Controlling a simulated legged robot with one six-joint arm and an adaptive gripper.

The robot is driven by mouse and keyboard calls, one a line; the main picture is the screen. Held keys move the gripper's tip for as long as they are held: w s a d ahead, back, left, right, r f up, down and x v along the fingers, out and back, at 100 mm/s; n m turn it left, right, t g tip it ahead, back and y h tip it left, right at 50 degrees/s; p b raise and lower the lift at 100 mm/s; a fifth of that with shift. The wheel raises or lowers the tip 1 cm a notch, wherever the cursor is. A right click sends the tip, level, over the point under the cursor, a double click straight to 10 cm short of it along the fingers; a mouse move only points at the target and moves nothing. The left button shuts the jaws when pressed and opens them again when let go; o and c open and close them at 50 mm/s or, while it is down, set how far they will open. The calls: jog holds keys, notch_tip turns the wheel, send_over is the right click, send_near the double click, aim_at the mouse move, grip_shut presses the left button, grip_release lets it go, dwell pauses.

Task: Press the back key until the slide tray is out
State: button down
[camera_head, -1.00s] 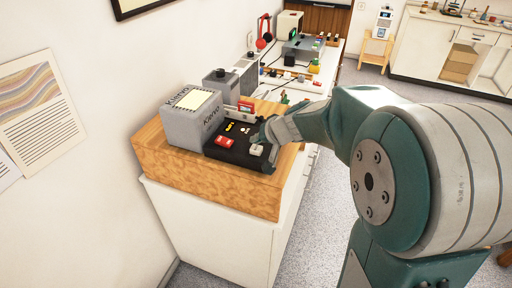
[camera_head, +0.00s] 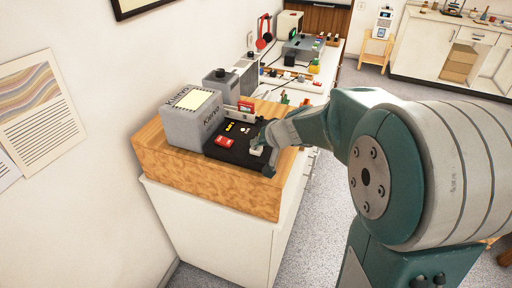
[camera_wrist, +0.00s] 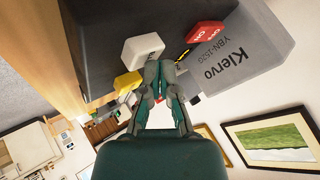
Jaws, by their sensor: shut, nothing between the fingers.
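The grey Klervo projector (camera_head: 190,118) stands on a wooden top, and its name also shows on the grey housing in the wrist view (camera_wrist: 238,62). Its black base (camera_head: 240,153) carries a red on/off switch (camera_head: 225,142), also in the wrist view (camera_wrist: 205,34), and a white key (camera_head: 257,150). The white key (camera_wrist: 142,49) and a yellow key (camera_wrist: 128,82) lie beside my fingertips in the wrist view. My gripper (camera_wrist: 161,68) is shut and empty, its tips close to the white key; contact cannot be told. I cannot read which key is back or make out the slide tray.
The wooden block (camera_head: 205,180) ends close in front of the base. A wall with pinned sheets (camera_head: 42,105) is at the left. Open floor (camera_head: 325,215) lies at the right.

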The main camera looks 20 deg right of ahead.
aim_at(257, 149)
jog(key=shift+f, duration=0.65)
dwell(0.7)
jog(key=shift+r, duration=3.8)
